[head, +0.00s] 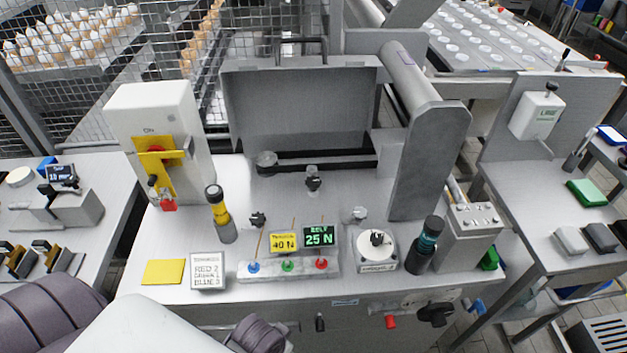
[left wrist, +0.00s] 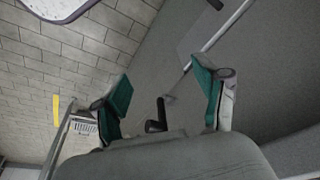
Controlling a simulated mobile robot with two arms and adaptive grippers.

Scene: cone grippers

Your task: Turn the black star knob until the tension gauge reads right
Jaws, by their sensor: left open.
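A black star-shaped knob (head: 436,314) sits on the front face of the grey machine, low at the right. Nothing touches it. A small display reading BELT 25 N in green (head: 319,236) stands on the machine top, beside a yellow sign (head: 284,242) that reads 40 N, its upper word too small to be sure of. My left gripper (left wrist: 163,90) shows in the left wrist view with its two green-padded fingers apart and nothing between them. In the head view my left arm crosses the bottom left, and its gripper is not seen. My right gripper is in neither view.
Colored pegs, a round white dial (head: 376,250) and a dark teal-banded cylinder (head: 425,245) stand on the machine top. A red knob (head: 390,321) is left of the star knob. A card (head: 208,270) lists RED, GREEN, BLUE. A side table (head: 545,245) stands at the right.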

